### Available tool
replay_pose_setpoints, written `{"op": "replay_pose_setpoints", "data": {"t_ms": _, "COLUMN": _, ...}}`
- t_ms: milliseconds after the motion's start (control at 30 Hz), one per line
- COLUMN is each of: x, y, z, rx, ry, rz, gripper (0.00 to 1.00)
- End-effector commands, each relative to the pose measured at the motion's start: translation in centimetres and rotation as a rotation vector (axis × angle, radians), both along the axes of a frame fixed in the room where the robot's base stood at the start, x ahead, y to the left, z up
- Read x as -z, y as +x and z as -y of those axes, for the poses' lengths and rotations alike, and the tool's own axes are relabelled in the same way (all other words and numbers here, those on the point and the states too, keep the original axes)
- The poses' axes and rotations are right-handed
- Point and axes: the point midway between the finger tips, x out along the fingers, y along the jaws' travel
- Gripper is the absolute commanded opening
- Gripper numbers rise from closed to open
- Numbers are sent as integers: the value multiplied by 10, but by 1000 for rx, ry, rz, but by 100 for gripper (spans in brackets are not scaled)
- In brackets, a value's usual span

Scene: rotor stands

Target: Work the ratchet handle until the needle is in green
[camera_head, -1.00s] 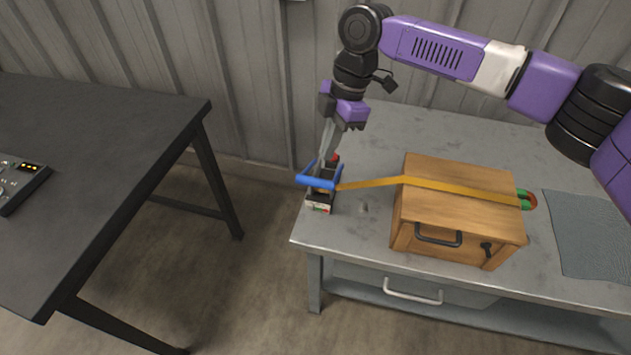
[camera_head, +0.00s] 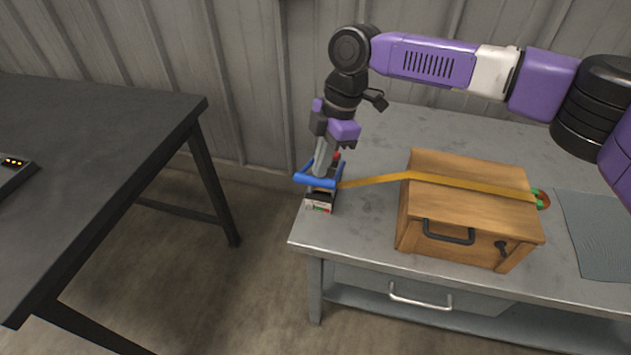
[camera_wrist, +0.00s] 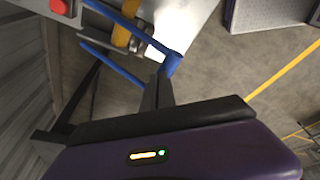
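The ratchet's blue handle (camera_head: 314,180) stands over the ratchet body (camera_head: 320,198) at the left end of the grey bench. A yellow strap (camera_head: 375,181) runs from the ratchet across the wooden box (camera_head: 452,212). My gripper (camera_head: 322,172) is at the blue handle. In the wrist view the fingers (camera_wrist: 163,82) reach the blue crossbar (camera_wrist: 173,64); I cannot tell whether they are closed on it. A red button (camera_wrist: 61,6) shows beside the ratchet.
A dark table (camera_head: 90,150) stands at left with a small panel (camera_head: 12,172) at its edge, across a floor gap. The box has a black front handle (camera_head: 448,232). A blue-grey mat (camera_head: 600,235) lies at right. The corrugated wall (camera_head: 255,90) is close behind.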

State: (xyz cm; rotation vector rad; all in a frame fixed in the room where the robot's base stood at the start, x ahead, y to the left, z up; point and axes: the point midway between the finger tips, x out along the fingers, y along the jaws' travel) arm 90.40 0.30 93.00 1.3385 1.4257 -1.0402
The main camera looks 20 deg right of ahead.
Motion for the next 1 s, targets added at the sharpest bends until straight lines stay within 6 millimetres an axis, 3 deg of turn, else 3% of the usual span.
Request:
{"op": "replay_pose_setpoints", "data": {"t_ms": 367, "x": 2, "y": 0, "z": 0, "rx": 0, "ry": 0, "rz": 0, "gripper": 0}}
{"op": "replay_pose_setpoints", "data": {"t_ms": 733, "x": 39, "y": 0, "z": 0, "rx": 2, "ry": 1, "rz": -2, "gripper": 0}}
{"op": "replay_pose_setpoints", "data": {"t_ms": 1000, "x": 45, "y": 0, "z": 1, "rx": 1, "ry": -2, "rz": 0, "gripper": 0}}
